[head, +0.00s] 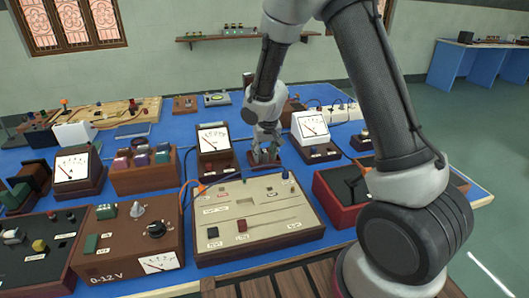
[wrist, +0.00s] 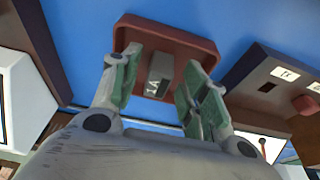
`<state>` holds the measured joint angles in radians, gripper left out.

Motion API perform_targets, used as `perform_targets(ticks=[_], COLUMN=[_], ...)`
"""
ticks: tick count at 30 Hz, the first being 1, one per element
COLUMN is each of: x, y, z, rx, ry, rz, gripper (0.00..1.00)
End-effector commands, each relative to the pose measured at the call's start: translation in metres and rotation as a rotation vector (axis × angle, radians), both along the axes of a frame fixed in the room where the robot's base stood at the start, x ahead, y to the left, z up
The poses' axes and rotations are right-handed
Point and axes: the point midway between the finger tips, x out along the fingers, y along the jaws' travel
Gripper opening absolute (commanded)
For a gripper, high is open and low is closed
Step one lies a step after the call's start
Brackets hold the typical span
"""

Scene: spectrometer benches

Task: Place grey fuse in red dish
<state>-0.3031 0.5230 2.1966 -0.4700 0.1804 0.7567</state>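The red dish (wrist: 196,47) is a shallow square tray on the blue bench top; in the head view (head: 264,166) it is partly hidden under my gripper. The grey fuse (wrist: 158,72), a small block with a dark mark, shows inside the outline of the dish in the wrist view. It seems to rest on the dish floor. My gripper (wrist: 158,82) is open, pointing down over the dish, with one finger on each side of the fuse. A gap shows between each finger and the fuse. In the head view my gripper (head: 265,146) hides the fuse.
A beige panel board (head: 250,222) with small parts stands in front of the dish. Meters stand close to the left (head: 214,140) and right (head: 311,127) of it. A brown rack (head: 145,175) holds coloured blocks further left. A narrow strip of blue bench is free around the dish.

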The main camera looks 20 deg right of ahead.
Motion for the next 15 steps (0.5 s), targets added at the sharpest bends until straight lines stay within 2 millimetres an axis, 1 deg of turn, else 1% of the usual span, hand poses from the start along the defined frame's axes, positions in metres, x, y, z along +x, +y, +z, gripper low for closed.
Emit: perform_targets(ticks=[8,11,15], x=[0.000,-0.003,-0.011], y=[0.000,0.000,0.001], z=[0.004,0.018,0.049], rx=[0.001,0.000,0.002], ry=[-0.001,-0.005,-0.006], rz=[-0.001,-0.001,0.001], gripper=[0.44,0.44,0.44])
